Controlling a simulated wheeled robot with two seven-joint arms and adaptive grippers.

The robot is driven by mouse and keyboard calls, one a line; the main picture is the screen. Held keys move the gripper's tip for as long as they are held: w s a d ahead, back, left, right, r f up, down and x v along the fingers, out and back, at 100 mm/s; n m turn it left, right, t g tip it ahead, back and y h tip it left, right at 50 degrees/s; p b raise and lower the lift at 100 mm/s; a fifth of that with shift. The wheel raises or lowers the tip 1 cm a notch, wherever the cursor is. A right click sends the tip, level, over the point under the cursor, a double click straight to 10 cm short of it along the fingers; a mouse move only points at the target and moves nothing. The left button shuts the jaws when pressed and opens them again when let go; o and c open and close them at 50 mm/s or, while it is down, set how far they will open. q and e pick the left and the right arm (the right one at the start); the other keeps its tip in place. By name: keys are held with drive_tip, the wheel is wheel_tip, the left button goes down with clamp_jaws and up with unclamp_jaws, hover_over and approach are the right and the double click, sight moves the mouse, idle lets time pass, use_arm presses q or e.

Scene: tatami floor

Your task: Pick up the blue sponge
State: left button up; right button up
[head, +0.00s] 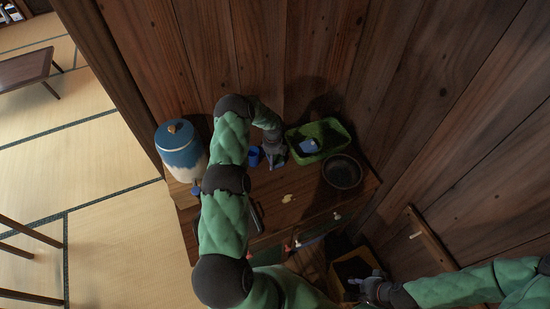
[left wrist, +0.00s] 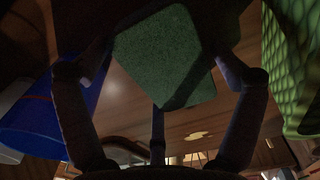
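My left gripper (head: 275,158) points down over the low wooden table, between a small blue cup and a green basket. In the left wrist view, a block with a rough green face (left wrist: 165,55), like a sponge's scouring side, sits between the fingertips of the left gripper (left wrist: 165,75). The fingertips reach its edges; I cannot tell if they grip it. No blue side shows, and the head view hides this block. A grey-blue object (head: 308,146) lies in the green basket. My right gripper (head: 368,288) is low at the right, away from the tabletop; its fingers are unclear.
The blue cup (head: 254,156) is left of my left gripper; the green basket (head: 338,130) is right of it. A dark bowl (head: 343,172), a small yellow piece (head: 288,197) and a blue-and-white jar (head: 181,150) are on the table. Wooden walls (head: 300,50) stand close behind.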

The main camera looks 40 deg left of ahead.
use_arm(q)
drive_tip(key=shift+c, duration=1.3)
drive_tip(key=shift+r, duration=0.15)
drive_tip(key=shift+d+r, duration=0.15)
drive_tip(key=shift+r, duration=0.25)
wheel_tip(320, 180, up, 6)
drive_tip(key=shift+f, duration=0.15)
drive_tip(key=s+d, duration=0.3)
drive_tip(key=d, duration=0.2)
drive_tip(key=s+d+b, duration=0.1)
drive_tip(key=s+d, duration=0.2)
drive_tip(key=d, duration=0.3)
drive_tip(key=s+d, duration=0.3)
drive_tip(key=d, duration=0.3)
drive_tip(key=shift+s+d+b, duration=0.1)
drive_tip(key=shift+d+b, duration=0.15)
drive_tip(key=shift+b, duration=0.15)
